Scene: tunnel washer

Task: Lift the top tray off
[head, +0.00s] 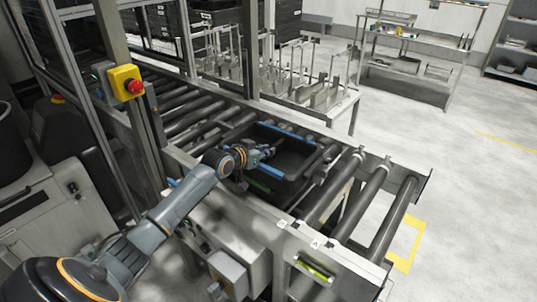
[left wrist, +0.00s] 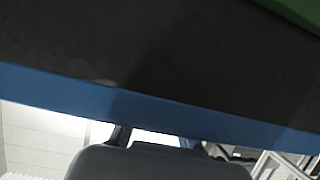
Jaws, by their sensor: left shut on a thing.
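A black tray with blue edging (head: 288,132) sits on the roller conveyor in the head view. In the left wrist view a blue band (left wrist: 150,114) and a dark wall fill most of the picture, with green at the top right corner. My right gripper is not in view.
Conveyor rollers (head: 380,215) run on to the lower right, past a metal side frame. A post with a yellow box and red emergency button (head: 126,83) stands at the left. A metal rack (head: 300,80) is behind the conveyor. Open floor lies to the right.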

